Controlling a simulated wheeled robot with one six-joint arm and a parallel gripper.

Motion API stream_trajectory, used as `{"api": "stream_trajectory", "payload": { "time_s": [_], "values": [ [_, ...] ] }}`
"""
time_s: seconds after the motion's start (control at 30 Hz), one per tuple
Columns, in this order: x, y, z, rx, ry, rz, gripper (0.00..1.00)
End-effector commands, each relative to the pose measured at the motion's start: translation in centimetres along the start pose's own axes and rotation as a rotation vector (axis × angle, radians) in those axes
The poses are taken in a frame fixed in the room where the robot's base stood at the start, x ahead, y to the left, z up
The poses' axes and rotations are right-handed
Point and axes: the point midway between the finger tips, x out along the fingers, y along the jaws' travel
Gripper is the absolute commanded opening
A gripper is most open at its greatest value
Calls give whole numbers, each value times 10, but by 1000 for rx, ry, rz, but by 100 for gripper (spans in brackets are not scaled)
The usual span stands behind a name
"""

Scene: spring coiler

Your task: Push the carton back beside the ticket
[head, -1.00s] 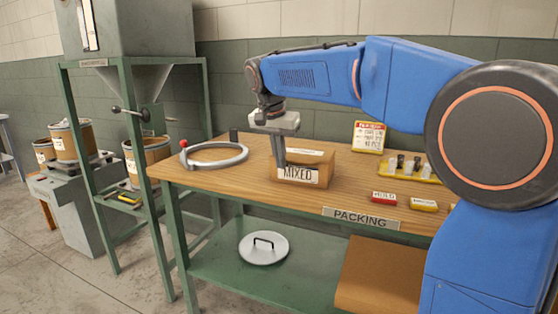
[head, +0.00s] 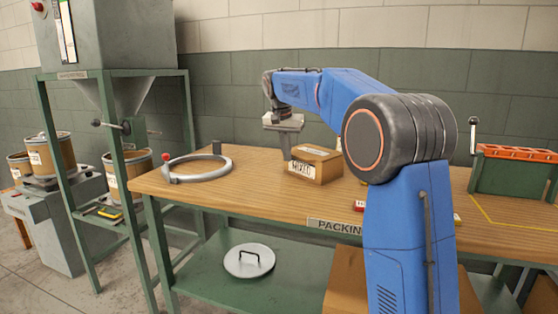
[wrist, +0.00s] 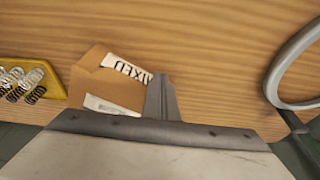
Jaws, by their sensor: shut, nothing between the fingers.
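The carton (head: 318,168) is a small brown box with a white MIXED label, sitting on the wooden packing table. It sits turned at an angle, label side toward the front left. My gripper (head: 287,152) is shut and empty, pointing down at the carton's left end. In the wrist view the shut fingers (wrist: 160,98) are beside the carton (wrist: 118,88), close to its labelled side. I cannot tell whether they touch. The ticket is mostly hidden behind my arm in the head view; only a sliver (head: 339,144) seems to show.
A grey ring (head: 200,170) with a red knob lies left of the carton. A yellow tray (wrist: 40,75) of springs is on the carton's other side in the wrist view. A green rack with orange top (head: 515,153) stands at right. Bare tabletop lies in front of the carton.

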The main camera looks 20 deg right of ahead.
Motion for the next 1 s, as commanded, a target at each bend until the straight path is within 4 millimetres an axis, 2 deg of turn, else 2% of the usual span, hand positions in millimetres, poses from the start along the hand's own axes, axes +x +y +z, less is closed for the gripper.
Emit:
{"api": "stream_trajectory", "payload": {
  "time_s": [0.1,0.3,1.0],
  "values": [
    [9,1,-26,3,0,2,0],
    [18,0,-60,2,1,1,0],
    [17,0,-57,0,0,0,0]
  ]
}}
